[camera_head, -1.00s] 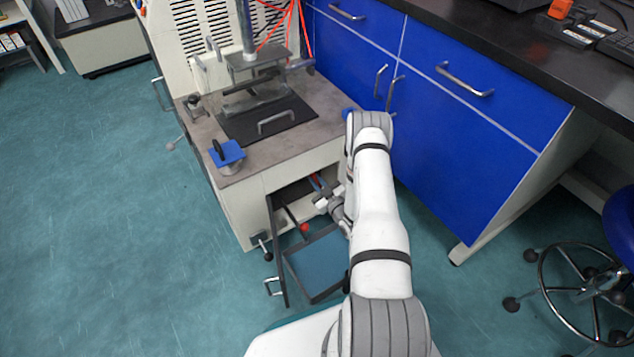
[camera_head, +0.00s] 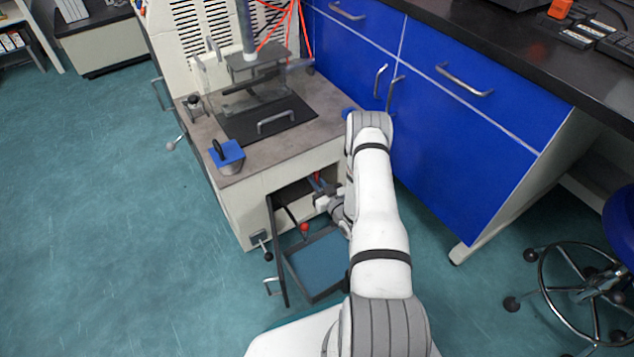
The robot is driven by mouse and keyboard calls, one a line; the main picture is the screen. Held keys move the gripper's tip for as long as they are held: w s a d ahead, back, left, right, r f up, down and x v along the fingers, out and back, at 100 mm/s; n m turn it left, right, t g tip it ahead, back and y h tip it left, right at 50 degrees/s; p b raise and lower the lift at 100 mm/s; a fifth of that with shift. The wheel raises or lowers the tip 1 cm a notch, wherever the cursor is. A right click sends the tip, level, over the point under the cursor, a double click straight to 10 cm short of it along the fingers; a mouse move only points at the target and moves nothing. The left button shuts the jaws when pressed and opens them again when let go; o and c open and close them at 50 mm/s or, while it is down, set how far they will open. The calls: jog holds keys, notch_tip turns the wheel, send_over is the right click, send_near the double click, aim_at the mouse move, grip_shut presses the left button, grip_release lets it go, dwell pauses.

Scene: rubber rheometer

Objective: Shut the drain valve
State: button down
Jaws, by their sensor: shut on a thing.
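The drain valve appears to be in the dark open compartment at the lower front of the machine. Its small red part (camera_head: 317,177) shows near my gripper (camera_head: 321,194). My gripper reaches into the opening from the right, with its jaws shut on what looks like the valve's handle. The handle is mostly hidden in shadow and behind the jaws, so its exact angle cannot be made out. A red ball knob (camera_head: 304,228) on a dark rod stands lower in the opening, apart from my gripper.
The compartment door (camera_head: 277,250) stands open on the left. A blue-bottomed tray (camera_head: 322,262) sits below the opening. Blue cabinets (camera_head: 440,150) close off the right side. A wheeled stool (camera_head: 590,290) stands at the far right. The floor at left is free.

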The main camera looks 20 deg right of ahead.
jog(key=c, duration=1.5)
grip_release()
jog(key=s+p, duration=0.1)
jog(key=s, duration=0.1)
jog(key=s+d+p, duration=0.1)
jog(key=s, duration=0.4)
jog(key=shift+s+d+p, duration=0.25)
jog(key=shift+s+p, duration=0.1)
jog(key=shift+p, duration=0.05)
